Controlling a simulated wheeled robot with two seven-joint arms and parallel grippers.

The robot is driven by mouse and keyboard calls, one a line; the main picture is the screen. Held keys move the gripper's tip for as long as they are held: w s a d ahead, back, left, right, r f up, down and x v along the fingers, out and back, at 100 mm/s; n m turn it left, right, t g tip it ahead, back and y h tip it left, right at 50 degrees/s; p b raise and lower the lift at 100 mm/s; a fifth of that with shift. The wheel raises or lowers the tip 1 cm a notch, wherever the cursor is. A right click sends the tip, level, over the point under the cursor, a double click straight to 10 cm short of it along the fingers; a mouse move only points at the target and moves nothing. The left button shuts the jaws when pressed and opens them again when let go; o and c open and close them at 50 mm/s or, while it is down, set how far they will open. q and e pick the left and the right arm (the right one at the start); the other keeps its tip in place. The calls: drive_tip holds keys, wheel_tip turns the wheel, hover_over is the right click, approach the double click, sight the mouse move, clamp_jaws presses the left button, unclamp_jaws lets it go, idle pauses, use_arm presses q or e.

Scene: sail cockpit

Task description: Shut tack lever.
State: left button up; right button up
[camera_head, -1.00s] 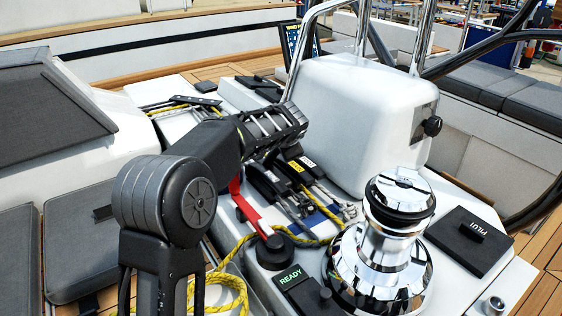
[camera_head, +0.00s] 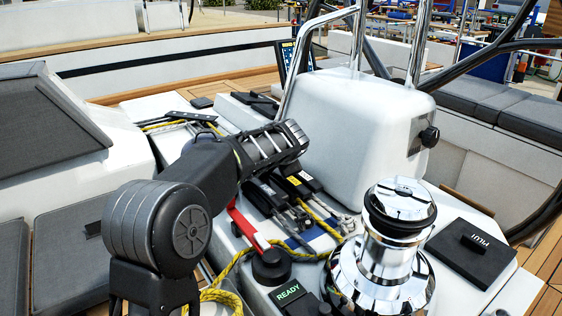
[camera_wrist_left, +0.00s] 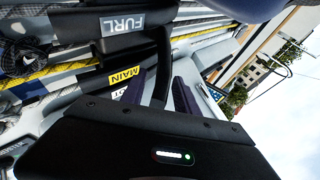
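A row of dark line clutches (camera_head: 283,190) sits on the white deck console, left of the big white pod. The left wrist view shows their labels: FURL on a black lever (camera_wrist_left: 136,22), MAIN on a yellow tag (camera_wrist_left: 124,75), and one mostly covered label. I cannot read a TACK label. My left gripper (camera_head: 292,140) is above the clutches in the head view, its fingertips not clear there. In the left wrist view the dark fingers (camera_wrist_left: 160,92) stand apart with an upright black lever (camera_wrist_left: 161,50) between them; contact is unclear. My right gripper is not in view.
A red handle (camera_head: 247,226) and yellow rope (camera_head: 235,262) lie beside the clutches. A chrome winch (camera_head: 392,245) and a black PILOT panel (camera_head: 472,250) stand at front right. A READY display (camera_head: 288,294) is in front. The white pod (camera_head: 352,125) borders the gripper's right.

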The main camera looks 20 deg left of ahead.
use_arm(q)
drive_tip(key=shift+r, duration=0.1)
drive_tip(key=v, duration=0.7)
drive_tip(key=shift+s+d+r, duration=0.15)
drive_tip(key=shift+s+r, duration=0.05)
drive_tip(key=shift+s, duration=0.05)
drive_tip(key=shift+c, duration=0.4)
